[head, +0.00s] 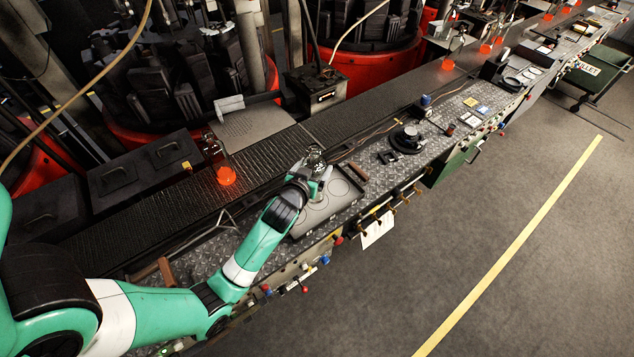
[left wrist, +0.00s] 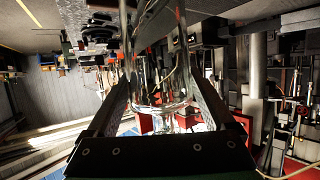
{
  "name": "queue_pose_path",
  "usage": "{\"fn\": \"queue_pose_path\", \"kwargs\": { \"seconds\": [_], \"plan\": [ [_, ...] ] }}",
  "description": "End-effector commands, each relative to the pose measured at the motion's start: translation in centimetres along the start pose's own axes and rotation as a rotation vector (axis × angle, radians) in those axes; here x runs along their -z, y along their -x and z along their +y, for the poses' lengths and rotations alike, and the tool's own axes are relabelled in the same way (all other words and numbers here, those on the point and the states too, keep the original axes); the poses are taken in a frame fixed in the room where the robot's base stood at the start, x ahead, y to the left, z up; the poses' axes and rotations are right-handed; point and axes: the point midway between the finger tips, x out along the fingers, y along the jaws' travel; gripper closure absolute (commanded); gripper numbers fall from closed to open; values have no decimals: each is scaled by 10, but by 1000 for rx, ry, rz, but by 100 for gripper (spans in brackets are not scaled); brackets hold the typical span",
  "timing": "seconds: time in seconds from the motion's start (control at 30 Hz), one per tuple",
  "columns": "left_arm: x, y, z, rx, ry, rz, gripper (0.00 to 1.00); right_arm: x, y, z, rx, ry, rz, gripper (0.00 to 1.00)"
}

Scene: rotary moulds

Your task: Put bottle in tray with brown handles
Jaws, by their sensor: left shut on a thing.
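A clear glass bottle (left wrist: 160,95) sits between the two fingers of my left gripper in the left wrist view. In the head view the bottle (head: 314,155) shows small and glassy at the end of my left arm. My left gripper (head: 316,168) is shut on it, over the far left edge of a grey tray (head: 338,207) marked with circles. A brown handle (head: 357,172) shows at the tray's far end; my left arm hides part of its near end. I cannot tell how high the bottle is above the bench. My right gripper is not in view.
The tray lies on a narrow diamond-plate bench (head: 205,262) beside a dark conveyor (head: 265,165). An orange-red glowing piece (head: 226,176) stands on the conveyor. A black round fixture (head: 407,138) stands on the bench beyond the tray. Knobs and levers line the bench's front edge.

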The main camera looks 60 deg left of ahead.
Motion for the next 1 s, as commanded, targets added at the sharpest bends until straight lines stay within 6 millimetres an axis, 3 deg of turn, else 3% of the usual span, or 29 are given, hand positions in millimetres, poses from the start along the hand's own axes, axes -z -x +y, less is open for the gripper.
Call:
{"fn": "queue_pose_path", "kwargs": {
  "seconds": [0.1,0.27,0.5,0.87,0.9,0.97,1.0],
  "plan": [
    [-3,-12,2,-1,0,7,100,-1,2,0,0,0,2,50],
    [-3,-15,2,-1,1,8,100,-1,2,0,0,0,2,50],
    [-33,-32,3,-1,-1,6,100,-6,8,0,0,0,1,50],
    [-38,-34,4,-2,1,8,100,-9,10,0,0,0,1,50],
    [-40,-34,3,-1,1,4,11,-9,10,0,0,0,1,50],
    [-39,-34,3,-1,0,4,0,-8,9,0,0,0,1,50],
    [-39,-34,3,-1,0,4,0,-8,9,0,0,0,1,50]
  ]
}}
